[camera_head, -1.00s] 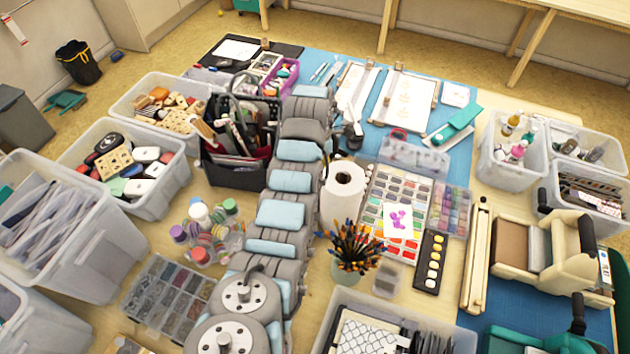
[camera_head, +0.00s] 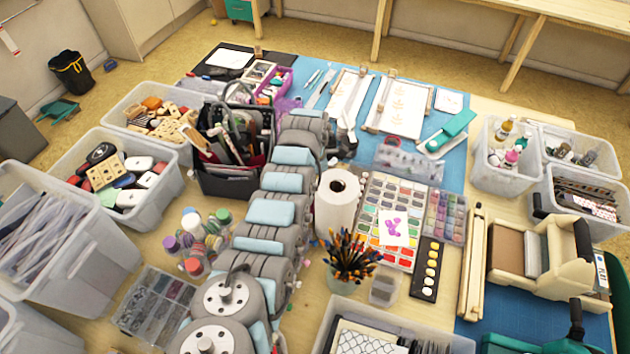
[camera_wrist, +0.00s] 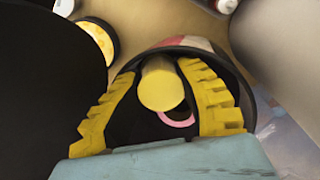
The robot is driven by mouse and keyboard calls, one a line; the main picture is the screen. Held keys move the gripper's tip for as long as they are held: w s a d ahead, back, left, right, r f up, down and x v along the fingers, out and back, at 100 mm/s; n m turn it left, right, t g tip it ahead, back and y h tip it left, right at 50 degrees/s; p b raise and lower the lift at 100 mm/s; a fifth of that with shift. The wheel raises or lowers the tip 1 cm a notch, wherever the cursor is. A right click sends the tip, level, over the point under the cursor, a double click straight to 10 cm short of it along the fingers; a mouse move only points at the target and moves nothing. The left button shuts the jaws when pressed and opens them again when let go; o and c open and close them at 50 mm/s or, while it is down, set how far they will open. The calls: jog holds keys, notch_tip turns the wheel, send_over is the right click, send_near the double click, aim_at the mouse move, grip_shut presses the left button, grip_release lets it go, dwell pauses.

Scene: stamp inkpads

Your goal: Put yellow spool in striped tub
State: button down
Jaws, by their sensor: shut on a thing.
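In the wrist view, the yellow ribbed fingers of my gripper (camera_wrist: 158,72) are shut on the yellow spool (camera_wrist: 163,90), a plain yellow cylinder seen nearly end-on. Beyond and around the spool is a round dark-inside tub with a red and cream banded rim (camera_wrist: 197,43), which I take as the striped tub. The spool shows in front of its opening; I cannot tell how deep it is. A pink ring (camera_wrist: 178,120) shows inside the tub. In the head view, my arm hides the spool and the tub.
In the wrist view, a round yellow-topped item (camera_wrist: 97,40) stands beside the tub. In the head view, a dark caddy of tools (camera_head: 228,180) is left of my arm. A paper roll (camera_head: 338,205) and a cup of brushes (camera_head: 350,262) are close on its right.

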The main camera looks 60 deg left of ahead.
jog(key=shift+s+d+f, duration=0.3)
jog(key=shift+f, duration=0.25)
jog(key=shift+s+d+f, duration=0.25)
jog(key=shift+d+f, duration=0.05)
jog(key=shift+f, duration=0.25)
jog(key=c, duration=1.1)
grip_release()
jog(key=shift+s+d+f+h, duration=0.15)
jog(key=shift+s+d+f, duration=0.15)
jog(key=shift+s, duration=0.1)
jog(key=shift+s+d+f+h, duration=0.15)
jog(key=shift+s+d, duration=0.1)
jog(key=shift+s, duration=0.15)
jog(key=shift+w+a+r, duration=0.25)
jog(key=shift+w+r, duration=0.15)
jog(key=shift+r, duration=0.15)
jog(key=shift+w+a+r, duration=0.1)
jog(key=shift+w+r, duration=0.05)
jog(key=shift+r, duration=0.05)
jog(key=shift+r, duration=0.1)
jog(key=shift+w+r, duration=0.1)
jog(key=shift+r, duration=0.35)
jog(key=r, duration=0.7)
jog(key=r+p, duration=0.1)
jog(key=r, duration=0.3)
jog(key=shift+s+a+r, duration=0.1)
jog(key=shift+s, duration=0.15)
